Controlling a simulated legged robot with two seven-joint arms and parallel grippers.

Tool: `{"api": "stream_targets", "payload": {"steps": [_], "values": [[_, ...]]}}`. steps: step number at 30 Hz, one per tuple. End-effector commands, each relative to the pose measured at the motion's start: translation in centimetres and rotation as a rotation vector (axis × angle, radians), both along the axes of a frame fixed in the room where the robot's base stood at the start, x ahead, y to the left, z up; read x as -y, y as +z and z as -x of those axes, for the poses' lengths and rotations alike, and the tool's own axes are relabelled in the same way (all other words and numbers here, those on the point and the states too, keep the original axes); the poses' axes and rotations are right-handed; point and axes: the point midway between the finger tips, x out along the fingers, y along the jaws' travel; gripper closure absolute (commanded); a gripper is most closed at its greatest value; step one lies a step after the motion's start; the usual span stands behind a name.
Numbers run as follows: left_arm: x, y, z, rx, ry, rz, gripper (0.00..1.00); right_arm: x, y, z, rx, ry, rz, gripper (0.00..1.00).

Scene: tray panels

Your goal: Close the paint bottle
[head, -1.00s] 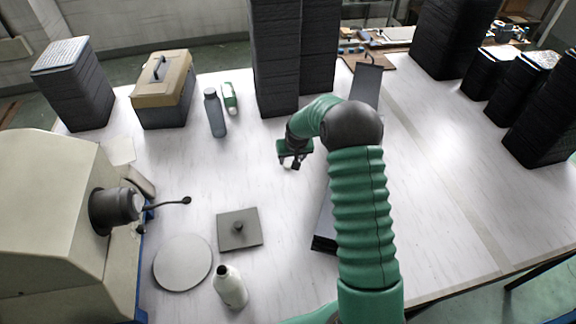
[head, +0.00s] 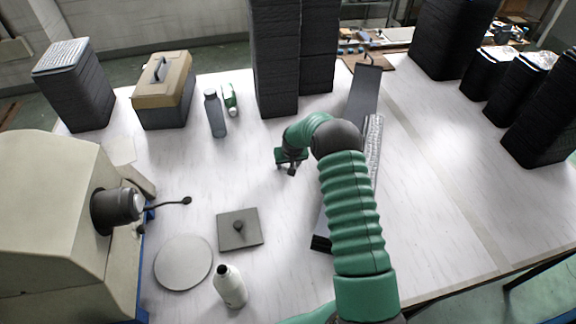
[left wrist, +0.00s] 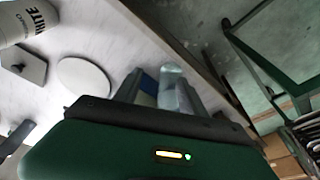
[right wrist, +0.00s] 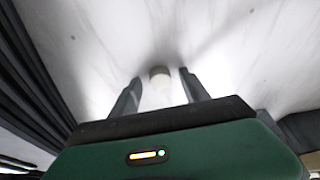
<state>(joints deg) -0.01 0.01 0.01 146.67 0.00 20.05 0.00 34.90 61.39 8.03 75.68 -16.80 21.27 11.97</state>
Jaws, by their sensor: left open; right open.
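The white paint bottle (head: 231,288) stands upright near the front of the table, with a dark round top. It also shows, cut off, in the left wrist view's top left corner (left wrist: 22,24), with "WHITE" on its label. My right gripper (head: 291,170) points down at the table's middle. In the right wrist view it is open (right wrist: 157,85), with a small pale cylinder with a greyish end (right wrist: 157,93), perhaps the cap, between its fingers. I cannot tell whether they touch it. My left gripper (left wrist: 162,88) is open; it is outside the head view.
A grey square plate with a knob (head: 239,230) and a pale disc (head: 183,262) lie near the bottle. A beige machine (head: 50,220) stands at the left. A toolbox (head: 163,90), a grey bottle (head: 215,113) and black stacks (head: 275,60) stand at the back.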

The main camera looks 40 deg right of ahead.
Motion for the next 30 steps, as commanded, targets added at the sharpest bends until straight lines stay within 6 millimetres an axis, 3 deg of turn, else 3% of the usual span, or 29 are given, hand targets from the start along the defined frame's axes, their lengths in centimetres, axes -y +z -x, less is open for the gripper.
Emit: {"api": "stream_targets", "payload": {"steps": [7,20,30], "values": [[-0.01,-0.05,0.01,0.000,0.000,0.000,0.52,-0.01,-0.05,0.01,-0.001,0.000,0.000,0.46],[-0.01,-0.04,0.01,0.000,0.000,0.000,0.52,-0.01,-0.02,0.05,-0.001,0.000,0.000,1.00],[-0.01,-0.07,0.00,0.000,0.000,0.000,0.52,0.00,0.12,0.06,-0.001,0.000,0.000,1.00]]}}
